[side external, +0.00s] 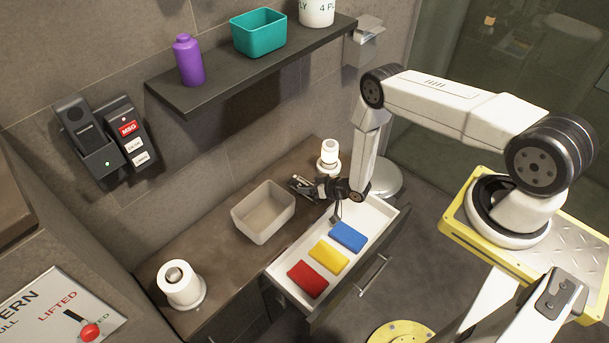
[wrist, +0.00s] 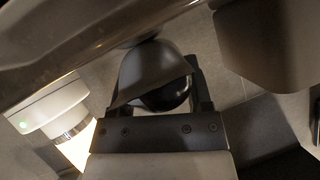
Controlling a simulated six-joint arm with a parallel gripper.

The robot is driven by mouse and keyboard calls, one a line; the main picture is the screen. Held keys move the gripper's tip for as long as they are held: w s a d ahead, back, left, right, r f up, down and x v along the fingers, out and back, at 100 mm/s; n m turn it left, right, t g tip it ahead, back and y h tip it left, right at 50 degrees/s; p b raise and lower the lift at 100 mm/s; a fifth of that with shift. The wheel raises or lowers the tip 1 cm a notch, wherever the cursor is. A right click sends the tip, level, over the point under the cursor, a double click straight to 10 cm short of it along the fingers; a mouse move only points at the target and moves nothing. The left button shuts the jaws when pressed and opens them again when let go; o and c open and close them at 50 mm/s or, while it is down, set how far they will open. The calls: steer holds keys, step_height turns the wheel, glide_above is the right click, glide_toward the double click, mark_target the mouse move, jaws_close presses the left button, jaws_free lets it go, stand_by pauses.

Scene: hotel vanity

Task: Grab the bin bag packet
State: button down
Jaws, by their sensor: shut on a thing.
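Three flat packets lie in the open white drawer (side external: 281,271) in the side view: red (side external: 307,279), yellow (side external: 329,257) and blue (side external: 348,237). No label is readable, so I cannot tell which is the bin bag packet. My gripper (side external: 302,186) is over the back of the counter, behind the drawer and apart from these packets. In the wrist view my gripper (wrist: 160,105) is shut on a dark grey object (wrist: 150,68) with a rounded black part. I cannot tell what this object is; in the side view it is too small to make out.
A beige open bin (side external: 263,211) stands on the counter (side external: 222,243), left of my gripper. A white roll (side external: 181,287) stands at the near left, and another white item (side external: 329,156) behind my gripper. A shelf (side external: 250,68) with a purple bottle (side external: 188,61) and teal box (side external: 259,33) hangs above.

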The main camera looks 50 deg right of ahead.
steer(key=shift+r, duration=0.1)
steer(key=shift+r, duration=1.05)
steer(key=s+r, duration=0.1)
steer(key=r, duration=0.1)
steer(key=s+r, duration=0.3)
steer(key=r, duration=0.1)
steer(key=shift+s+a+r, duration=0.1)
steer(key=shift+s+a, duration=0.05)
steer(key=shift+s, duration=0.05)
steer(key=a+v, duration=0.2)
steer(key=v, duration=0.8)
steer(key=shift+s+a, duration=0.45)
steer(key=shift+s, duration=0.1)
steer(key=shift+w, duration=0.1)
